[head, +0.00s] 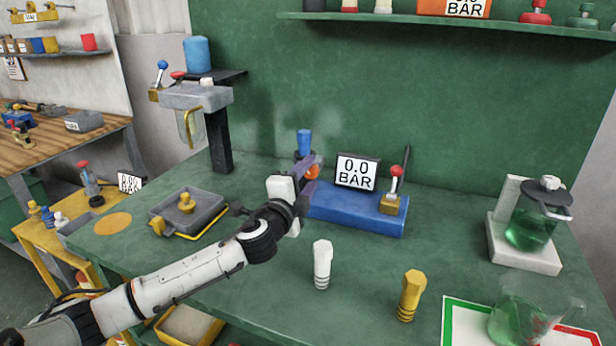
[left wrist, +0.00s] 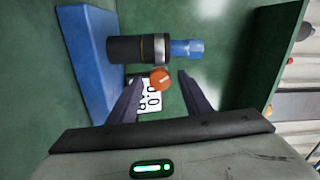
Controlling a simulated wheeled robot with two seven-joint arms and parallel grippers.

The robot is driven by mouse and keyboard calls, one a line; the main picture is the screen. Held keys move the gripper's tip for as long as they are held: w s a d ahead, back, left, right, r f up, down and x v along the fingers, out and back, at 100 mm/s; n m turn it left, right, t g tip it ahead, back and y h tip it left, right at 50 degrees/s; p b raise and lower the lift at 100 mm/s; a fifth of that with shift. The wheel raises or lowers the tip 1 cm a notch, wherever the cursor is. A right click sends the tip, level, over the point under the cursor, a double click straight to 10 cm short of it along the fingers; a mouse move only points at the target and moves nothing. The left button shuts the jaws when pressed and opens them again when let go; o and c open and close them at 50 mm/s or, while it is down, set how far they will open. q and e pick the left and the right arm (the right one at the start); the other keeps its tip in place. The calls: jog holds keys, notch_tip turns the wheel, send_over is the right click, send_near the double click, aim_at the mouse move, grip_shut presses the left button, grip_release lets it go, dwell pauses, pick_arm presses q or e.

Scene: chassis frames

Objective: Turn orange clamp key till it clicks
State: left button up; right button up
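The orange clamp key (left wrist: 160,79) is a small round knob with a pale line across it, on the side of a dark upright cylinder (left wrist: 128,49) with a blue top (left wrist: 186,48). In the head view the key (head: 312,171) shows partly, behind my gripper's fingers. The fixture has a blue base (head: 345,212) and a display (head: 357,172) reading 0.0 BAR. My left gripper (left wrist: 161,80) is open, its purple-grey fingers apart on either side of the key, with gaps visible. Whether the tips reach the key's depth is unclear. My right gripper is not in view.
A red-topped lever (head: 396,178) stands on the base's right end. A white bolt (head: 322,264) and a yellow bolt (head: 411,295) stand on the green table in front. A grey tray (head: 207,222) is left; a flask of green liquid (head: 528,228) is right.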

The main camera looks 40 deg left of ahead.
pick_arm(q)
jog(key=b+v, duration=0.1)
jog(key=v, duration=0.9)
jog(key=shift+s, duration=0.2)
dwell(0.4)
